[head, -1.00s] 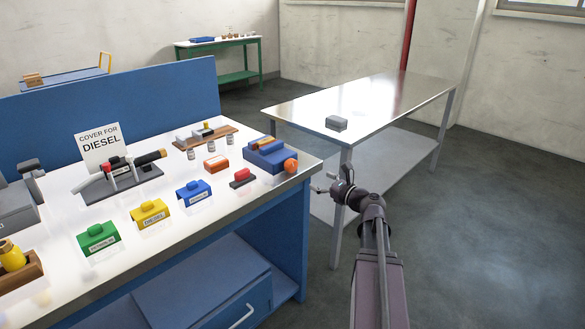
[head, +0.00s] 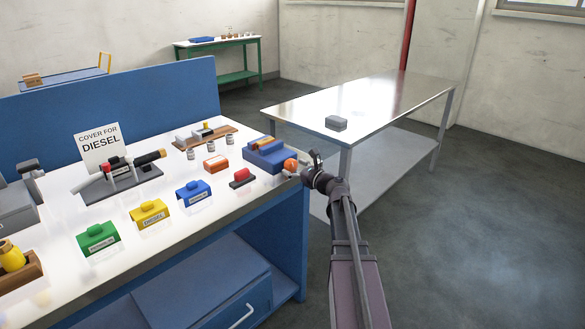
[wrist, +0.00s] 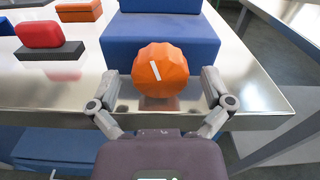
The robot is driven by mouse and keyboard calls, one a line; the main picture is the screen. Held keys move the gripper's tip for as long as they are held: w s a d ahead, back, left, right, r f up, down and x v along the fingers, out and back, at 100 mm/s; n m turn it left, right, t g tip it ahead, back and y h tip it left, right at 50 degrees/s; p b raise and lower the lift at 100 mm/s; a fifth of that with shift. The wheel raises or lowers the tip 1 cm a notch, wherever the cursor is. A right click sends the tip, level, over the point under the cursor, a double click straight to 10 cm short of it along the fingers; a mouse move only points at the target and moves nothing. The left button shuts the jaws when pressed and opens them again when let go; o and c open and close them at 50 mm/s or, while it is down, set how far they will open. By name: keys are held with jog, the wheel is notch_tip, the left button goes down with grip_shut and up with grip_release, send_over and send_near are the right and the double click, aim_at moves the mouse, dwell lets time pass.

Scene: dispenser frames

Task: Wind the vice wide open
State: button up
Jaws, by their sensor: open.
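The blue vice (head: 268,157) stands at the right front corner of the white-topped bench. My gripper (wrist: 161,92) is open, with one finger on each side of the knob. Whether the fingers touch the knob I cannot tell. In the head view my gripper (head: 306,168) is at the bench's right edge.
A red block on a dark base (wrist: 40,42) and an orange block (wrist: 78,10) are left of the vice. Green (head: 97,238), yellow (head: 150,213) and blue (head: 193,191) labelled covers line the bench front. A metal table (head: 380,100) stands right, with a grey block (head: 336,123).

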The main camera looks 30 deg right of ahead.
jog(key=c, duration=1.1)
jog(key=shift+c, duration=0.2)
jog(key=shift+n, duration=0.3)
jog(key=shift+w+n, duration=0.1)
jog(key=shift+n, duration=1.9)
jog(key=o, duration=1.1)
jog(key=shift+a, duration=0.1)
jog(key=shift+o, duration=0.2)
